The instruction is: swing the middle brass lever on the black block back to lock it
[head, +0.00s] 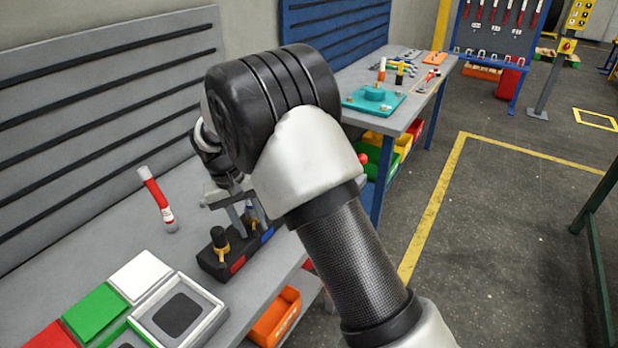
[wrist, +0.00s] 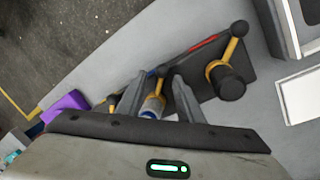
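The black block (head: 212,262) stands on the grey bench in the head view, with red and blue labels on its side. In the wrist view the block (wrist: 207,88) runs diagonally, with brass levers along it. The right lever (wrist: 233,50) has a black ball end and a thick black knob. The middle brass lever (wrist: 155,100) lies between my two fingers, its black ball end near the fingertips. My gripper (wrist: 158,82) is open around it, with gaps visible on both sides. In the head view my gripper (head: 246,218) is over the block's far part, mostly hidden by my arm.
White, green and red trays with a grey framed box (head: 180,312) lie in front. An orange bin (head: 275,318) sits under the bench edge. A purple thing (wrist: 64,105) shows at left in the wrist view.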

